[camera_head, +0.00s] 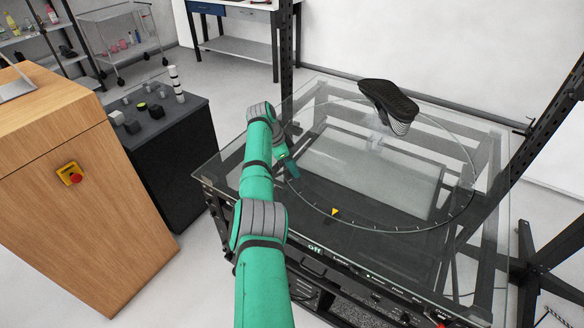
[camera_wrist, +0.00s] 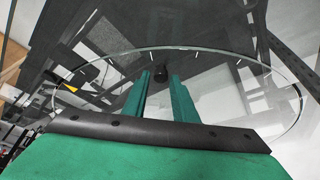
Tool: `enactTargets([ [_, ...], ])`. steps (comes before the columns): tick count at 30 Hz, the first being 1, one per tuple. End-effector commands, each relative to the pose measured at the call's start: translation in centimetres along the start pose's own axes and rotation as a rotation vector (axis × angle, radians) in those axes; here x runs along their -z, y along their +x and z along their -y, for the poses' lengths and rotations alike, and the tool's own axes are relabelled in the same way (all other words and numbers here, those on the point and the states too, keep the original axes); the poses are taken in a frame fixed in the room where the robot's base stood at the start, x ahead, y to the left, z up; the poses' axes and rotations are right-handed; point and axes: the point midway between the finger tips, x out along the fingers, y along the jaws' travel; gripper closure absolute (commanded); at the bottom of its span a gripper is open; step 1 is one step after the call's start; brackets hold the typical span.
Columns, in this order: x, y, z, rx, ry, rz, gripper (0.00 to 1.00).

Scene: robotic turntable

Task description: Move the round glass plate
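The round glass plate (camera_head: 390,205) is transparent, with a thin dark rim and white tick marks. It lies on the glass-topped turntable frame (camera_head: 232,152). A black shoe-like object (camera_head: 388,100) sits tilted on a clear stand above it. My gripper (camera_head: 292,170) is at the plate's left side in the head view, close to the rim; whether it touches the glass is unclear. In the wrist view, the two green fingers (camera_wrist: 161,76) stand apart with a gap between them, and the plate (camera_wrist: 225,100) spreads beyond them. A small dark knob-like thing (camera_wrist: 161,71) shows between the fingertips.
A yellow triangle marker (camera_head: 334,212) is at the plate's front rim. Dark posts (camera_head: 287,50) rise beside the frame. A dark cabinet (camera_head: 165,150) with small objects and a wooden cabinet (camera_head: 80,180) with a yellow-and-red button box (camera_head: 70,173) stand left.

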Motion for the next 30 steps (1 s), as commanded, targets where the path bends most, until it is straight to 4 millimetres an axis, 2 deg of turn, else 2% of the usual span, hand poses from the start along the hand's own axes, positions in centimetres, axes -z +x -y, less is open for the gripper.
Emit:
enactTargets([
  [10,-0.2,-0.2,0.0,0.0,-0.002,0.005,0.64],
  [14,-0.1,-1.1,0.1,0.001,0.0,0.004,0.64],
  [24,-0.1,-7.2,0.1,0.002,0.0,0.004,0.64],
  [30,0.0,-9.9,0.1,0.001,0.0,0.005,0.64],
])
